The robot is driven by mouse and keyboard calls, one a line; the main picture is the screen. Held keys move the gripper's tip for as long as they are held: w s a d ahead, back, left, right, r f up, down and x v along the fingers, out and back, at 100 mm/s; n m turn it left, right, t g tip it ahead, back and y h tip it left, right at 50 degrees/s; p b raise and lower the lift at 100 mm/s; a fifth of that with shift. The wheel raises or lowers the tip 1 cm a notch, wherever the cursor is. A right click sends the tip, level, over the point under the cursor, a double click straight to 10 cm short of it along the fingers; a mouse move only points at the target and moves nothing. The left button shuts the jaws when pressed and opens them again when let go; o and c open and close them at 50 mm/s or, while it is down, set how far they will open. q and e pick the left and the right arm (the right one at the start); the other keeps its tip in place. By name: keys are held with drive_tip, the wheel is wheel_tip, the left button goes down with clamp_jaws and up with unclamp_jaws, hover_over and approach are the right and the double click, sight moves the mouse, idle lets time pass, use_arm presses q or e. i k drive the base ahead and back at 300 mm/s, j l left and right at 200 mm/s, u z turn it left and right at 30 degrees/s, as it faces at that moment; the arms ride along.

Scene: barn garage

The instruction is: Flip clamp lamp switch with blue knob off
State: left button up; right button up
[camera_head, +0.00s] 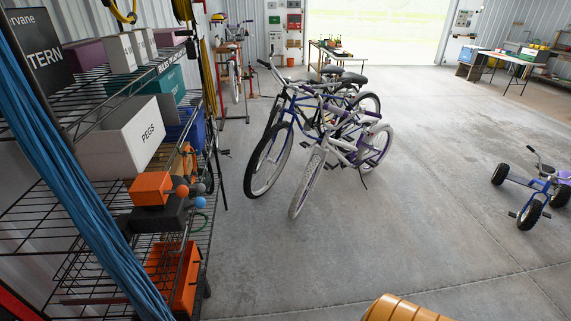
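A small blue knob (199,202) sticks out to the right from a dark box (160,215) on the wire shelf at the left. Just above it, an orange box (151,188) has a red-orange knob (182,190) on its right side. No lamp head can be made out near the knobs, and I cannot tell the switch's position. Neither of my grippers is in view.
The wire shelf holds a white bin marked PEGS (120,140) and an orange bin (176,275) lower down. A blue cable bundle (75,190) hangs in front. Bicycles (300,135) stand beyond.

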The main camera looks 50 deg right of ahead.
sight(199, 202)
drive_tip(key=z, duration=0.9)
